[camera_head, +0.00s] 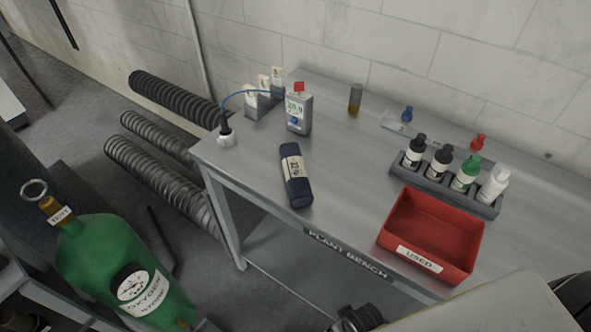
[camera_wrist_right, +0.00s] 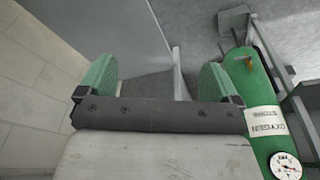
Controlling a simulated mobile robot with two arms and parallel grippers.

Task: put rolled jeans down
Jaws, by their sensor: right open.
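The rolled jeans (camera_head: 296,175) are a dark navy roll with a pale printed band around the middle. They lie on the grey plant bench (camera_head: 345,185), near its front left part, with no gripper touching them. My right gripper (camera_wrist_right: 157,80) shows in the right wrist view with its two green finger pads wide apart and nothing between them. The roll does not show in that view. My left gripper is in neither view.
A red bin labelled USED (camera_head: 430,232) stands at the bench's front right, before a rack of bottles (camera_head: 443,184).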

